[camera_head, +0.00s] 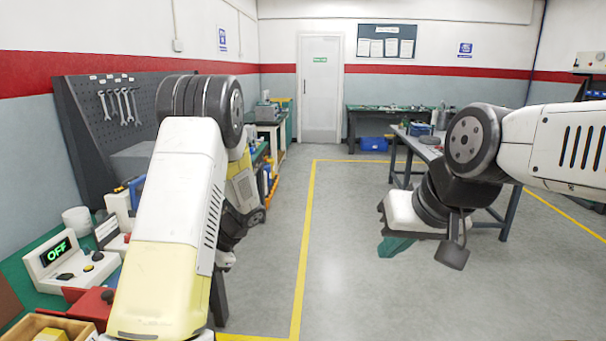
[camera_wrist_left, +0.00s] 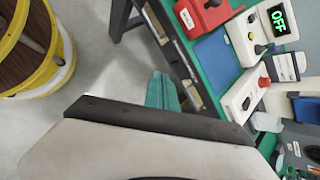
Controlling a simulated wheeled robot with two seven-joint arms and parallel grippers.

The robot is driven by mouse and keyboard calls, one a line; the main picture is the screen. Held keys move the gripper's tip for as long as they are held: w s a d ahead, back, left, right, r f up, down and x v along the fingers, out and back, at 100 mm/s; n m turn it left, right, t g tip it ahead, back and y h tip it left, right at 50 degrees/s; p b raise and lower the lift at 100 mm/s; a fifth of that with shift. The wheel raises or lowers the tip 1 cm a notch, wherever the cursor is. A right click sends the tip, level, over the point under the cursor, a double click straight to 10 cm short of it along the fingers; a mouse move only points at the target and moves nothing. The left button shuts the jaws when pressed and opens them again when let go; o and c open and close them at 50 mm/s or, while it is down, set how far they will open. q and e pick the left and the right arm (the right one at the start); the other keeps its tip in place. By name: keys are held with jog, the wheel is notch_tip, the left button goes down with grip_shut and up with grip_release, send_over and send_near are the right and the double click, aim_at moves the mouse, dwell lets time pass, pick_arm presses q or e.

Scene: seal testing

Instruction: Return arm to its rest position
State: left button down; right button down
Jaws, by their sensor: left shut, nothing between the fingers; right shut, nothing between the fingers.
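My left arm (camera_head: 175,210) folds down in front of the left workbench in the head view, and it hides its gripper there. In the left wrist view my left gripper (camera_wrist_left: 161,92) shows as teal fingers, shut and empty, pointing over the grey floor beside the bench edge. My right arm (camera_head: 560,145) comes in from the right, bent at a dark joint. My right gripper (camera_head: 396,246) is teal, shut and empty, hanging low over the open floor, apart from the grey table behind it.
The left bench holds a white box with a green OFF display (camera_head: 58,254), a red box (camera_head: 95,303) and a wooden tray (camera_head: 25,328). A tool pegboard (camera_head: 85,135) stands behind. A grey table (camera_head: 412,142) is at the right. The floor between is clear.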

pick_arm(q)
jog(key=s+d+r+n+t+h, duration=0.4)
jog(key=s+d+r, duration=0.3)
jog(key=s+r, duration=0.3)
jog(key=s+d+r+n+t+h, duration=0.4)
jog(key=s+d+r, duration=0.3)
jog(key=r, duration=0.8)
jog(key=s+h, duration=0.1)
jog(key=s, duration=0.2)
jog(key=shift+s+d+h, duration=0.2)
jog(key=shift+d+h, duration=0.1)
jog(key=shift+a, duration=0.1)
